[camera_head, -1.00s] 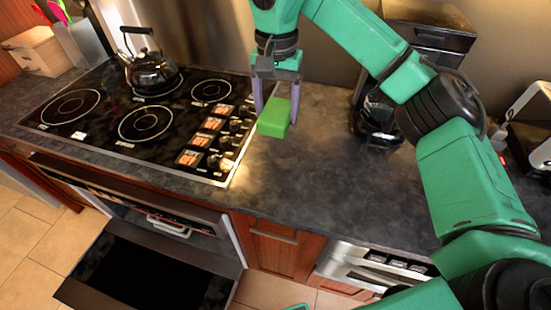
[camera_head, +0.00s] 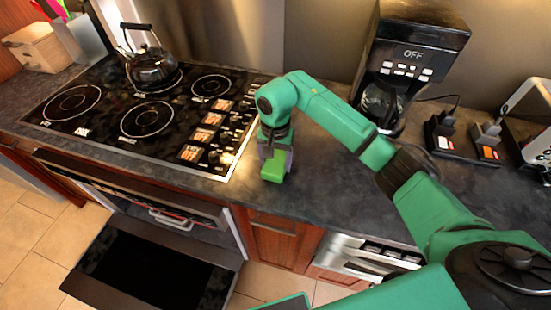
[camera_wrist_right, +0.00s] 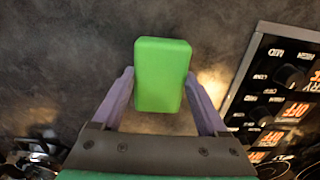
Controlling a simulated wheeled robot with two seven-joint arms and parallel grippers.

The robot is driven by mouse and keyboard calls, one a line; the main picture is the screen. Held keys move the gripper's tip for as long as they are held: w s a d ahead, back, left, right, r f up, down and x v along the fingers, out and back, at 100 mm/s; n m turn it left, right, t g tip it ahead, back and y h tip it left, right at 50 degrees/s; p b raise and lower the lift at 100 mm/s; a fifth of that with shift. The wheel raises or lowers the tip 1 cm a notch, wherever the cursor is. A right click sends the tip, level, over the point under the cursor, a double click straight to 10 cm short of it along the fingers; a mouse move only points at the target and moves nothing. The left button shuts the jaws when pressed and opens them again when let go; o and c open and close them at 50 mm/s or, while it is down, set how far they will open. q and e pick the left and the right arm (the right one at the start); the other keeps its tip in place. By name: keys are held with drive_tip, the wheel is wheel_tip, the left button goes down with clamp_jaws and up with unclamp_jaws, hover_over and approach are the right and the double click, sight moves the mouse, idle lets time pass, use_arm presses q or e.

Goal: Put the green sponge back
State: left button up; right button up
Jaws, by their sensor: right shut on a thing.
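The green sponge (camera_head: 273,171) is a small bright green block over the dark countertop, just right of the stove's control strip. My right gripper (camera_head: 275,165) points down and is shut on it. In the right wrist view the sponge (camera_wrist_right: 162,75) sits between the two purple fingers of the gripper (camera_wrist_right: 161,90), sticking out past their tips. I cannot tell whether the sponge touches the counter. My left gripper does not show.
The black stove (camera_head: 150,115) with a kettle (camera_head: 152,68) lies to the left. Its oven door (camera_head: 150,262) hangs open below. The counter (camera_head: 335,185) around the sponge is clear.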

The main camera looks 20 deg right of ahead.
sight(275, 162)
drive_tip(key=shift+f, duration=0.6)
drive_tip(key=o, duration=1.1)
drive_tip(key=shift+r, duration=0.25)
drive_tip(key=shift+w+r+b, duration=0.15)
drive_tip(key=shift+r+b, duration=0.05)
drive_tip(key=shift+b, duration=0.15)
wheel_tip(275, 162, up, 12)
drive_tip(key=b, duration=0.3)
drive_tip(key=shift+f, duration=0.25)
drive_tip(key=shift+r, duration=0.1)
